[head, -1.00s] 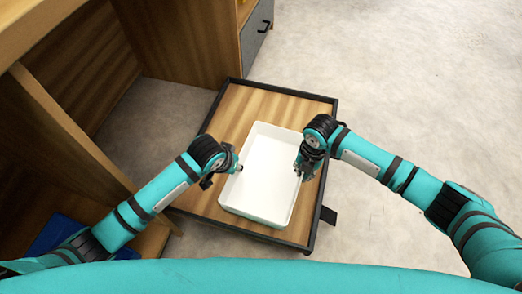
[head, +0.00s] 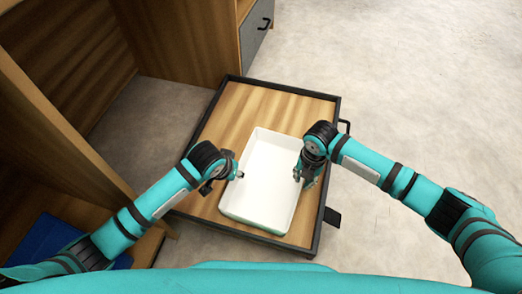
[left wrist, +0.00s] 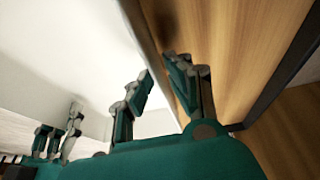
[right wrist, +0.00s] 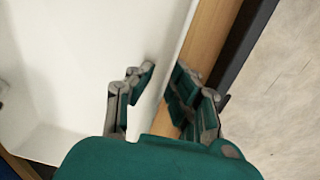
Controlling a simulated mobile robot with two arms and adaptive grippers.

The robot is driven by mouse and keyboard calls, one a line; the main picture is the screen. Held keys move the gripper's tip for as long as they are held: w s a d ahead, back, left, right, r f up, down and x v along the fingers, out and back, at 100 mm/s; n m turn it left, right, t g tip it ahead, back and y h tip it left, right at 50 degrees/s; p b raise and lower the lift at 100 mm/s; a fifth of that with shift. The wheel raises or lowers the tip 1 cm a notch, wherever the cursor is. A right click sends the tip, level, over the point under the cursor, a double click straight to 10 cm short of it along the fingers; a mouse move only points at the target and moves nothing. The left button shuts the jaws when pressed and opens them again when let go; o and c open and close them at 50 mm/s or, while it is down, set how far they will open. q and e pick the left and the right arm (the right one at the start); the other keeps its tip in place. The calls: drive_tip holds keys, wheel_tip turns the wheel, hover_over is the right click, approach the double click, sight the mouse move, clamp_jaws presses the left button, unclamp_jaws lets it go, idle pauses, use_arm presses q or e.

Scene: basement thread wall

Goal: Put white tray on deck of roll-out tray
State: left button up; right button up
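The white tray (head: 268,178) is a shallow rectangular box, empty, over the wooden deck of the roll-out tray (head: 255,103). I cannot tell whether its underside touches the deck. My left gripper (head: 238,174) is at its left wall; in the left wrist view its fingers (left wrist: 160,72) straddle the wall, one inside and one outside. My right gripper (head: 303,177) is at the opposite wall; in the right wrist view its fingers (right wrist: 163,82) are likewise on both sides of the wall.
A wooden cabinet (head: 175,40) stands behind the deck, with a grey drawer (head: 255,32) at its right. A wooden shelf unit with a blue item (head: 50,245) is at the left. The deck has a dark raised frame (head: 333,140). Open floor (head: 430,90) lies to the right.

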use_arm(q)
drive_tip(key=shift+o, duration=0.8)
drive_tip(key=shift+r, duration=0.1)
use_arm(e)
drive_tip(key=shift+o, duration=0.8)
drive_tip(key=shift+r, duration=0.2)
use_arm(q)
drive_tip(key=v, duration=1.2)
use_arm(e)
wheel_tip(320, 180, up, 12)
drive_tip(key=shift+s+d+f, duration=0.15)
drive_tip(key=shift+d, duration=0.1)
drive_tip(key=shift+a, duration=0.1)
